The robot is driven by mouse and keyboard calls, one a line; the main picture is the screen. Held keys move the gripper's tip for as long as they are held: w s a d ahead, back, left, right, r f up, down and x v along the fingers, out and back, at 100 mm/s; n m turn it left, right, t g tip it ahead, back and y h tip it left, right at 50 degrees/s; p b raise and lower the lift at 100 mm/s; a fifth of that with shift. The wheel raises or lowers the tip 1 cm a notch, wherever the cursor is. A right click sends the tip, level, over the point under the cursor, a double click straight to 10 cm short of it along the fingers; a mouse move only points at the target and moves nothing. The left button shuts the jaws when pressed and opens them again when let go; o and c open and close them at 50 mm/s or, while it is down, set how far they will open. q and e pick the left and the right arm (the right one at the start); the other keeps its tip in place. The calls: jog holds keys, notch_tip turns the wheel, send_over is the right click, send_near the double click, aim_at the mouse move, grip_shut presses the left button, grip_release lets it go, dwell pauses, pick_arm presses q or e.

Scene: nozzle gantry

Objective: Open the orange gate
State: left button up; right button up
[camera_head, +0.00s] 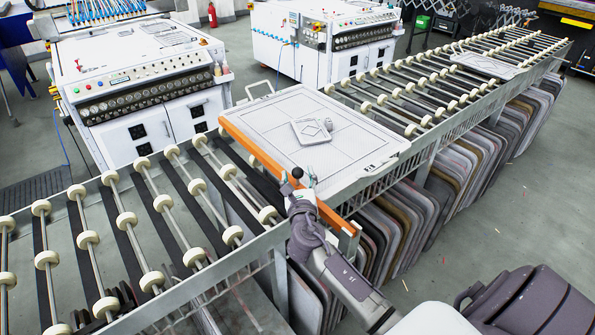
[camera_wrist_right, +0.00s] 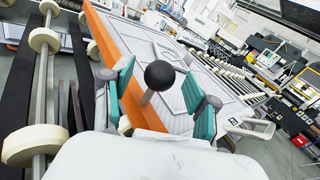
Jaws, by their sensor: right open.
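The orange gate (camera_head: 262,153) is a long bar standing across the roller conveyor, along the left edge of a grey plate (camera_head: 290,112). It also shows in the right wrist view (camera_wrist_right: 118,70). A black ball knob (camera_head: 297,172) on a short stem stands at the gate; in the wrist view the knob (camera_wrist_right: 160,75) sits between my fingers. My right gripper (camera_head: 299,182) is open, with its teal fingertips (camera_wrist_right: 165,95) on either side of the knob and apart from it. My left gripper is not in view.
White-wheeled rollers (camera_head: 150,215) run left of the gate, and more rollers (camera_head: 440,85) run beyond the plate. Grey panels (camera_head: 400,220) stand in racks below. White control machines (camera_head: 140,85) stand behind. Grey floor is clear at the right.

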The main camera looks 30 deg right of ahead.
jog(key=shift+x, duration=0.8)
grip_shut()
